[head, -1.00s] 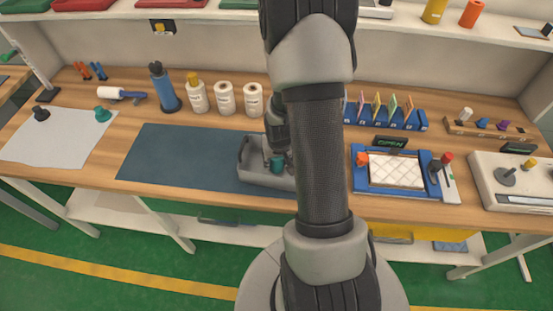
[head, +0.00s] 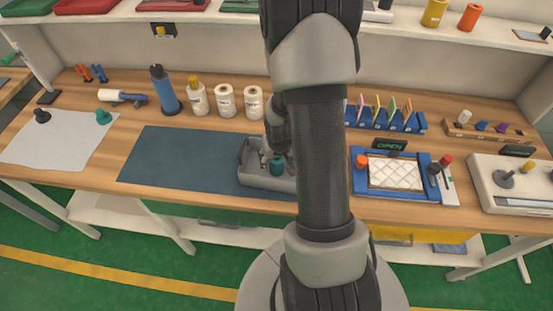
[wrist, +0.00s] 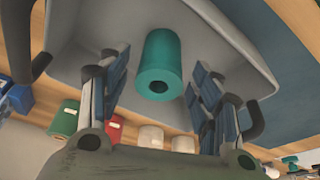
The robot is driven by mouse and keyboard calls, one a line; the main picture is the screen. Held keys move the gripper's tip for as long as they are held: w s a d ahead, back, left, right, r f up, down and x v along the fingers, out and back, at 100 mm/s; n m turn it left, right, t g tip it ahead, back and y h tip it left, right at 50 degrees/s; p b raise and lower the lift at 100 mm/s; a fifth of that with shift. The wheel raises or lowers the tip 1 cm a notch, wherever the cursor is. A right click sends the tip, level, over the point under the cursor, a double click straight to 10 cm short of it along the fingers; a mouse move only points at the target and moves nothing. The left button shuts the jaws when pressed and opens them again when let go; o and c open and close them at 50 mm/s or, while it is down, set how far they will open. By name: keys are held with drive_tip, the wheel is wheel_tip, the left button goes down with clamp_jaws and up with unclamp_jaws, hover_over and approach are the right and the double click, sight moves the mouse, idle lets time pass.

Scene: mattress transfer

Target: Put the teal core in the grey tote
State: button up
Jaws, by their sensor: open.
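The teal core (head: 277,167) is a short cylinder with a hole in its end face. In the wrist view the core (wrist: 160,68) shows against the tote's pale inside (wrist: 228,45). My gripper (wrist: 158,80) is open, with one finger on each side of the core and visible gaps between. In the head view my gripper (head: 272,157) is over the tote, partly hidden by my arm, which also covers the tote's right end.
The blue-grey mat (head: 180,160) is clear left of the tote. White spools (head: 225,100) and a blue bottle (head: 164,90) stand behind it. A blue-framed tray (head: 397,172) lies to the right. A pale sheet with dark and teal knobs (head: 103,117) is at left.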

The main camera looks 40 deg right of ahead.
drive_tip(key=s+a+r+n+p, duration=0.15)
drive_tip(key=a+r, duration=0.25)
drive_tip(key=r, duration=0.5)
drive_tip(key=s+a+r+t+p, duration=0.1)
drive_tip(key=a+r+p, duration=0.25)
drive_tip(key=r, duration=0.55)
drive_tip(key=s+a+r+n+p, duration=0.1)
drive_tip(key=a+r, duration=0.4)
drive_tip(key=r, duration=0.4)
drive_tip(key=s+a+r+n+y, duration=0.1)
drive_tip(key=s+a+r+n, duration=0.3)
drive_tip(key=s+a+r, duration=0.5)
drive_tip(key=shift+s+a+r+t+y, duration=0.2)
drive_tip(key=shift+s+a+t+y, duration=0.2)
drive_tip(key=shift+s+a, duration=0.55)
wheel_tip(320, 180, down, 9)
drive_tip(key=b, duration=0.8)
drive_tip(key=shift+r+b, duration=0.15)
drive_tip(key=shift+b, duration=0.2)
drive_tip(key=shift+w, duration=0.1)
